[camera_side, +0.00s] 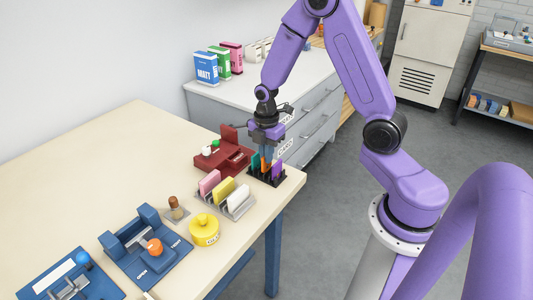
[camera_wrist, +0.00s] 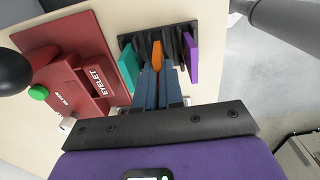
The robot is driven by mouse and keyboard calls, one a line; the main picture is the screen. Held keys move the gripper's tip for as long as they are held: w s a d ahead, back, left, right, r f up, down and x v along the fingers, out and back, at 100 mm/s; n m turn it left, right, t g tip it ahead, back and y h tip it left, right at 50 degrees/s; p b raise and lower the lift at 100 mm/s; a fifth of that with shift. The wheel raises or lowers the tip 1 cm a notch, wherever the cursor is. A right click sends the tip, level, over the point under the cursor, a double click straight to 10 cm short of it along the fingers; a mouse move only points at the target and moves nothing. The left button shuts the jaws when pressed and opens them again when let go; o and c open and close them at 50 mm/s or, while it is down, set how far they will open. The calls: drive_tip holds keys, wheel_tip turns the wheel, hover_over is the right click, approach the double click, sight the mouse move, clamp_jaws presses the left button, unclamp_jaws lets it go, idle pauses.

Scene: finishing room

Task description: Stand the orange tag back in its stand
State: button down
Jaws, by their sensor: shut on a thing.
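The orange tag (camera_wrist: 157,54) is upright between my fingers, in line with the middle of the black slotted stand (camera_wrist: 126,39). My gripper (camera_wrist: 158,72) is shut on it from above. A teal tag (camera_wrist: 128,68) stands on one side and a purple tag (camera_wrist: 192,58) on the other. In the side view, the stand (camera_side: 281,182) is near the table's right edge, with my gripper (camera_side: 265,158) right over it. I cannot tell whether the orange tag's lower edge sits in its slot; my fingers and the neighbouring tags hide it.
A dark red eyelet press (camera_side: 222,158) is close on the left of the stand. A grey rack (camera_side: 236,212) with pink, yellow and white cards is in front. A yellow round tin (camera_side: 204,231) and blue fixtures (camera_side: 146,250) are nearer. The table edge is close on the right.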

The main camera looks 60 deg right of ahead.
drive_tip(key=shift+f, duration=0.6)
idle(0.6)
drive_tip(key=c, duration=1.5)
unclamp_jaws()
drive_tip(key=shift+c, duration=0.2)
drive_tip(key=shift+r, duration=0.1)
wheel_tip(320, 180, up, 11)
drive_tip(key=shift+a, duration=0.1)
